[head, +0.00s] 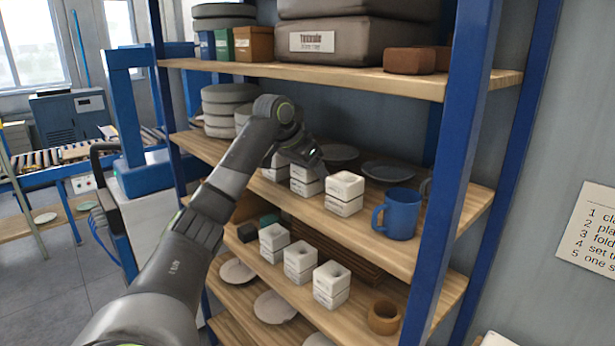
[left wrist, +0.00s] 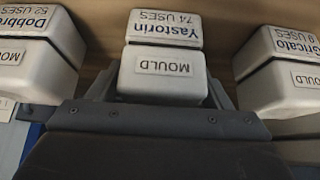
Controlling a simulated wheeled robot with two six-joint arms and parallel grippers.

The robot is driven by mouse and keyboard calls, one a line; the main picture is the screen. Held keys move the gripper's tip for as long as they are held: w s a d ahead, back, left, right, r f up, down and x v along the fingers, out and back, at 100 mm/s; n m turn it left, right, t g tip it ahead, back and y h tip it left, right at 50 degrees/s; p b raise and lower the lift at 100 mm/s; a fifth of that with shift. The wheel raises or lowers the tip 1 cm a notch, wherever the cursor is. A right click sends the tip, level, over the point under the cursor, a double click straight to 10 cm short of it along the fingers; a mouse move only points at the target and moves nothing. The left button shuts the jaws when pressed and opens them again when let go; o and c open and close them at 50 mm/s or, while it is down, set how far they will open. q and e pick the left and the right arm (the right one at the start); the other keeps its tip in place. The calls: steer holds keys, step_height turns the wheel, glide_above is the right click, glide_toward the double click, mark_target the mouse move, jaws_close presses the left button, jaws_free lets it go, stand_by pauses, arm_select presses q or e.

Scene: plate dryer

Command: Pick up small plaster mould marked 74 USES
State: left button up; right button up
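The small white mould marked 74 USES (left wrist: 165,78) is in the middle of the left wrist view, its label upside down and reading Yastorin. In the head view, the middle white mould (head: 306,187) of the row on the middle shelf appears to be it; its label is too small to read there. My left gripper (head: 313,160) is over that row and partly hides it. In the left wrist view my left gripper (left wrist: 162,92) is open, one finger on each side of the mould, with small gaps showing. My right gripper is not in view.
Similar moulds flank it: one marked 52 USES (left wrist: 35,60) and another (left wrist: 285,70) on the right. A blue mug (head: 398,214) and dark plates (head: 387,171) share the middle shelf (head: 445,222). A blue upright (head: 455,150) stands at the right. Several moulds sit on the shelf below.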

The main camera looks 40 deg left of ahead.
arm_select(q)
steer(key=c, duration=1)
steer(key=shift+r, duration=0.2)
steer(key=shift+r+b, duration=0.4)
steer(key=shift+b, duration=0.2)
steer(key=shift+s+a+r+b, duration=0.1)
steer(key=shift+s+a+b, duration=0.15)
steer(key=shift+s+b, duration=2.35)
steer(key=shift+s+a+b, duration=0.3)
steer(key=shift+s+b, duration=1.45)
steer(key=shift+s, duration=1.6)
steer(key=shift+s+a+r+b, duration=0.1)
steer(key=shift+s+a+b, duration=0.15)
steer(key=shift+s+b, duration=2.35)
